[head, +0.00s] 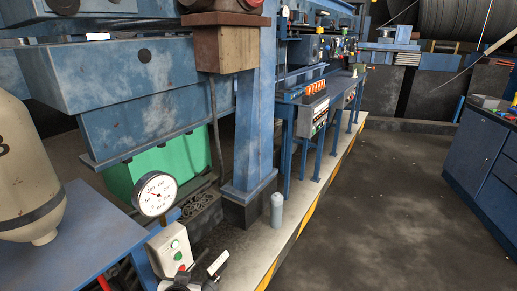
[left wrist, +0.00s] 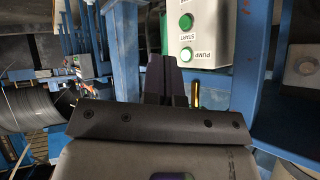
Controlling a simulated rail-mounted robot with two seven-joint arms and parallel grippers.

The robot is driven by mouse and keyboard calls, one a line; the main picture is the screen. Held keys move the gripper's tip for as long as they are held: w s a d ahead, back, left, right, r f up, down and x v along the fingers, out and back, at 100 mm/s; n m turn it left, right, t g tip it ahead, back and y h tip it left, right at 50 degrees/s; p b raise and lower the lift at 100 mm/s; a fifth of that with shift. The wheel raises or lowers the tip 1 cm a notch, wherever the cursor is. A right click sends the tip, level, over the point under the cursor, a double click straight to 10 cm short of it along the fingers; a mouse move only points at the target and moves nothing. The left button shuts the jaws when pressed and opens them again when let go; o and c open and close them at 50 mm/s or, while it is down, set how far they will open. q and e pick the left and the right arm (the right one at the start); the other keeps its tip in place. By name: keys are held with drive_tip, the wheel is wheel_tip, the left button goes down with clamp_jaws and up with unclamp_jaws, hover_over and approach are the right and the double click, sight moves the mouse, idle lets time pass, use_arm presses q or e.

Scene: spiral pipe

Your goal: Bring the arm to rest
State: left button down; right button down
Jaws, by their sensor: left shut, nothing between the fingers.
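My left gripper (left wrist: 173,85) shows in the left wrist view with its two dark fingers together and nothing between them. In the head view the same box (head: 170,254) stands at the bottom, with green and red buttons. Dark parts of my left arm show just right of it at the bottom edge. My right gripper is in neither view.
A round pressure gauge (head: 157,193) stands above the box. A blue table (head: 75,232) with a large beige tank (head: 27,170) is at left. A grey cylinder (head: 276,210) stands by the blue post. The floor (head: 385,200) at right is open up to blue cabinets (head: 480,155).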

use_arm(q)
drive_tip(key=s+a+f+m+g+h+p, duration=0.15)
drive_tip(key=s+g+p, duration=0.9)
drive_tip(key=s, duration=2.75)
wheel_tip(320, 180, up, 37)
drive_tip(key=t+p, duration=0.3)
drive_tip(key=p, duration=3.7)
drive_tip(key=shift+w+a+t, duration=0.35)
drive_tip(key=shift+a, duration=0.05)
drive_tip(key=shift+h, duration=0.25)
